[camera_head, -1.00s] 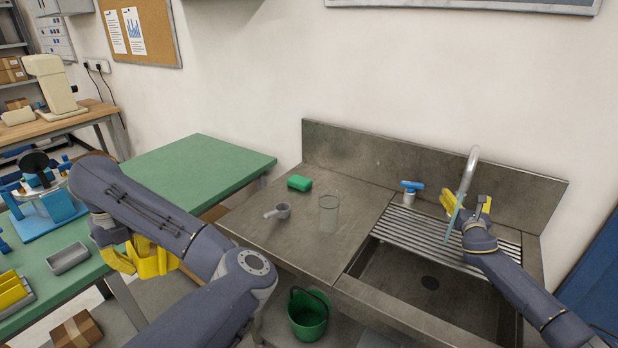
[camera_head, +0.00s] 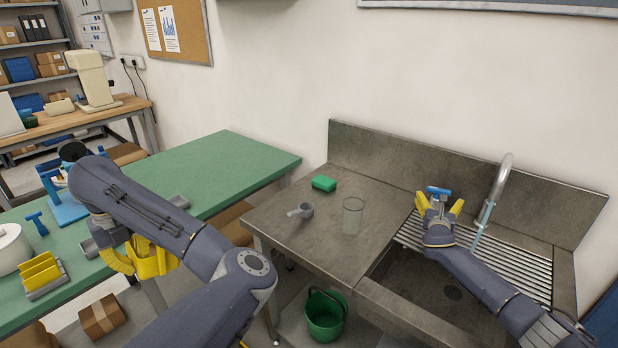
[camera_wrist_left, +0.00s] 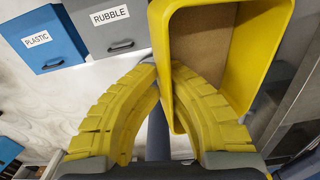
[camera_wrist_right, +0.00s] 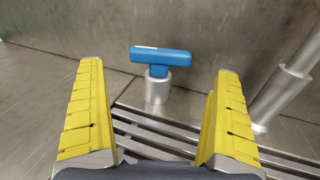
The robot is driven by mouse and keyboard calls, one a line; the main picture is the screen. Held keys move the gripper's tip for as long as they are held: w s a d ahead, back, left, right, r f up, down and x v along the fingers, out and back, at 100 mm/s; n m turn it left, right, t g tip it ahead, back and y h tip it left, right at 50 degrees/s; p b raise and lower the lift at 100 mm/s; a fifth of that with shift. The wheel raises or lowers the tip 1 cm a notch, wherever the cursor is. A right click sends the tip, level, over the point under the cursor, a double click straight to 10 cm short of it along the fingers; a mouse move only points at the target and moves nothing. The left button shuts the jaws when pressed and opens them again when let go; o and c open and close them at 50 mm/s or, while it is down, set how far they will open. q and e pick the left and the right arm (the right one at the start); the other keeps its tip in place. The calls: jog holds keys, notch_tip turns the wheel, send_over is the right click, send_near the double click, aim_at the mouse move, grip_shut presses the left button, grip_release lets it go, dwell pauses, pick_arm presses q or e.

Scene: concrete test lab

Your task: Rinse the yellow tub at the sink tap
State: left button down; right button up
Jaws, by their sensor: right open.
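The yellow tub (camera_wrist_left: 240,60) is in my left gripper (camera_wrist_left: 160,75), whose yellow fingers close on its wall. The tub's inside shows brown. In the head view the left gripper (camera_head: 150,262) hangs at the green table's front edge, and my arm partly hides it. The sink (camera_head: 440,290) is at the right. The blue T-shaped tap handle (camera_wrist_right: 160,60) stands on a silver stem. My right gripper (camera_wrist_right: 155,115) is open and empty, its fingers either side of the handle in view, apart from it.
A clear glass (camera_head: 352,216), a grey scoop (camera_head: 301,211) and a green sponge (camera_head: 324,183) stand on the steel counter. A green bucket (camera_head: 325,314) is below. The green table (camera_head: 215,170) has free room at its back. A slatted rack (camera_head: 520,268) lies behind the basin.

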aim_at(438, 193)
jog(key=shift+x, duration=2.9)
jog(key=c, duration=1.2)
jog(key=shift+o, duration=0.2)
jog(key=shift+w+a+m+g+h, duration=0.1)
jog(key=shift+m+g+h, duration=0.5)
jog(key=shift+m+h, duration=0.3)
jog(key=shift+m+g+h, duration=0.9)
jog(key=shift+h, duration=0.4)
